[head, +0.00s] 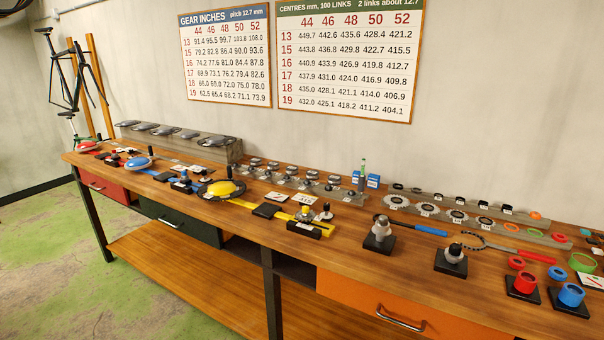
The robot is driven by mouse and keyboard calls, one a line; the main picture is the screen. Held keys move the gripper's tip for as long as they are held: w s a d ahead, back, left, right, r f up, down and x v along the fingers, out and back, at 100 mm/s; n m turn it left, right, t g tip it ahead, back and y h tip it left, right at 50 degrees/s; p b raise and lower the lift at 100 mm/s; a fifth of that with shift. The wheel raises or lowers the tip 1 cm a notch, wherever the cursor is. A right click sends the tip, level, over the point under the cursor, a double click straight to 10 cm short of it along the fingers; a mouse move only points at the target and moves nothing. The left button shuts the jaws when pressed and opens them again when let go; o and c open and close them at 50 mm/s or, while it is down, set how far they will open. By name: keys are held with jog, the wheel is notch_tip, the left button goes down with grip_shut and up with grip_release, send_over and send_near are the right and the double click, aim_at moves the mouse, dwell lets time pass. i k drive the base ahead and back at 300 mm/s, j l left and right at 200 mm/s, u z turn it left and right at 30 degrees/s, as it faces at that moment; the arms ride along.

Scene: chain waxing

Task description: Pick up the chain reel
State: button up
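I cannot tell for certain which thing is the chain reel. Small spool-like pieces stand at the right end of the bench: a red one (524,283) and a blue one (571,295), both on black bases. Dark-topped metal pieces (380,234) and (452,260) stand on black blocks left of them. Domed discs in red (87,146), blue (137,163) and yellow (222,188) lie along the left half. My gripper is not in view.
The long wooden bench (350,254) has an orange drawer (390,307) and a lower shelf (180,262). Racks of sprockets and rings line its back edge. A blue-handled tool (425,229) and a red-handled tool (530,255) lie on top. Green floor (45,265) is clear at left.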

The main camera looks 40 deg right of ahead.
aim_at(333, 179)
jog(key=i+j+z, duration=0.2)
jog(key=i+z, duration=0.2)
jog(key=i+j+z, duration=0.4)
jog(key=i, duration=0.2)
jog(key=i+j+z, duration=0.4)
jog(key=j, duration=0.15)
jog(key=i+j+z, duration=0.4)
jog(key=j, duration=0.2)
jog(key=i+j+z, duration=0.2)
jog(key=j, duration=0.2)
jog(key=i+l, duration=0.05)
